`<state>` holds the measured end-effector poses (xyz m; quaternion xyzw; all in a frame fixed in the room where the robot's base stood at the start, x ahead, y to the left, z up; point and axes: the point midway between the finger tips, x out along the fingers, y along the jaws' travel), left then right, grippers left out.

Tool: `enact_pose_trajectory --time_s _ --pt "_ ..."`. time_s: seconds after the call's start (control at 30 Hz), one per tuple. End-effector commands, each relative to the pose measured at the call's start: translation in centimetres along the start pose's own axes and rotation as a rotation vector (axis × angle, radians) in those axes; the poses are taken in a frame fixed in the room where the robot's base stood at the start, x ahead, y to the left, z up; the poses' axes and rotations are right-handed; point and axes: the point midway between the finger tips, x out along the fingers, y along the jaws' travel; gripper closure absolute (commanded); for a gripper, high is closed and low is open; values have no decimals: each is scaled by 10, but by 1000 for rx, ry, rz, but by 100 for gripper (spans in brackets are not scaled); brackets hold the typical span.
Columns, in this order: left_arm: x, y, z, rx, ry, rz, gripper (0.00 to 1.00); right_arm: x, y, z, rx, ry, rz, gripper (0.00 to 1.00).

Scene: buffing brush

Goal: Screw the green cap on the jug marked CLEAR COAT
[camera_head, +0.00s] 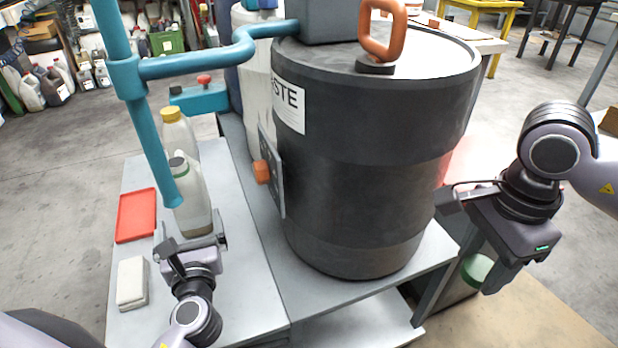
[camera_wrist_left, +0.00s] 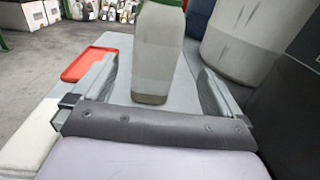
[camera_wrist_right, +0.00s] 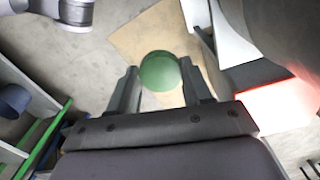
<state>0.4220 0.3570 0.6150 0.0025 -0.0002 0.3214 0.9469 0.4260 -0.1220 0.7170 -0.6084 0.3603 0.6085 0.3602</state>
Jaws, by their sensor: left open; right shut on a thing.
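A pale jug (camera_head: 192,205) stands upright on the grey table, with a dark top in the head view. The left wrist view shows this jug (camera_wrist_left: 158,55) with green at its upper edge, cut off by the frame. No CLEAR COAT lettering is readable. My left gripper (camera_head: 190,243) is open at the jug's near side, with a finger to either side in its wrist view and a gap to each. My right gripper (camera_head: 468,240) is right of the black drum, shut on a round green cap (camera_wrist_right: 159,71) between its fingertips. The green cap also shows in the head view (camera_head: 478,267).
A black drum (camera_head: 365,170) fills the middle. A teal pipe (camera_head: 150,130) crosses before the jugs. A yellow-capped jug (camera_head: 176,130) stands behind. A red tray (camera_head: 136,215) and a pale block (camera_head: 131,283) lie left on the table (camera_head: 245,290).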

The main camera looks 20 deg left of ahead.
Motion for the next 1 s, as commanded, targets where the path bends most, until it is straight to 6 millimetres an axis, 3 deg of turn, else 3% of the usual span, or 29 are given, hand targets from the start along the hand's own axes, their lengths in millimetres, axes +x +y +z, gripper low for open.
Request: enact_pose_trajectory --time_s 0.27,0.5,0.7,1.0 --pt "5 0 0 -3 -1 0 0 1 0 0 -2 0 0 79" --pt "44 0 -1 -5 -3 0 0 10 0 0 -3 0 0 79" --pt "66 0 -1 -4 0 0 0 14 0 0 -3 0 0 79" --pt "68 0 0 -4 2 -1 0 13 0 0 -3 0 0 79"
